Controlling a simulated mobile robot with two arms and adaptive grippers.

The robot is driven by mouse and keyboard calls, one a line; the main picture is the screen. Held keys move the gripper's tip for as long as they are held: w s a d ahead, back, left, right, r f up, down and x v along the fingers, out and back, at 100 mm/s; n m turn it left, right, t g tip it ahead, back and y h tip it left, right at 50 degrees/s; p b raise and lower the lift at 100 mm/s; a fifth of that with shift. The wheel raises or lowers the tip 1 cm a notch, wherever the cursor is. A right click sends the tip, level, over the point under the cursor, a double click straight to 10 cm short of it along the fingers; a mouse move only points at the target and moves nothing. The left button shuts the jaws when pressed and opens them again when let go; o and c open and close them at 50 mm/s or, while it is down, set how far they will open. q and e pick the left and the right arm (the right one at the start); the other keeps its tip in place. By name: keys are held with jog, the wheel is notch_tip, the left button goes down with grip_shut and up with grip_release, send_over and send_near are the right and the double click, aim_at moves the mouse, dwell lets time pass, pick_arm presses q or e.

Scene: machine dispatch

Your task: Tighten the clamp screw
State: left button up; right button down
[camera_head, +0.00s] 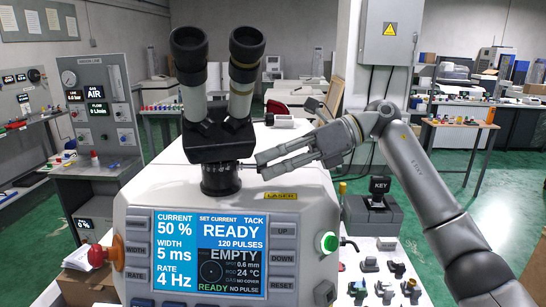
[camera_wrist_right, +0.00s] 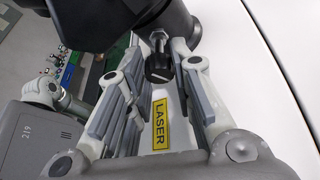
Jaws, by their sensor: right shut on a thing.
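The laser welder (camera_head: 300,215) stands in front of me, with a black microscope head and two eyepieces (camera_head: 213,75) on a dark round collar (camera_head: 220,178). The clamp screw (camera_wrist_right: 159,68) shows in the right wrist view as a black knob on a metal shank under the dark head. My right gripper (camera_head: 262,162) reaches in from the right beside the collar. Its fingers, also in the right wrist view (camera_wrist_right: 160,62), are closed in on the knob from both sides. In the head view the knob is mostly hidden by the fingertips. My left gripper is not in view.
The welder's screen (camera_head: 210,250) reads READY, EMPTY and 50 %. A yellow LASER label (camera_wrist_right: 160,122) lies on the white housing below the fingers. A key switch box (camera_head: 372,210) and small parts on a white surface stand to the right.

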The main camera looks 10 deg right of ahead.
jog(key=shift+w+m+g+y+p, duration=0.15)
jog(key=shift+m+g+y+p, duration=0.5)
jog(key=shift+m, duration=0.65)
jog(key=c, duration=1.2)
grip_release()
jog(key=shift+d, duration=0.1)
jog(key=shift+c, duration=0.2)
jog(key=shift+f+h, duration=0.1)
jog(key=shift+h, duration=0.15)
jog(key=v, duration=1.2)
jog(key=shift+w+f, duration=0.1)
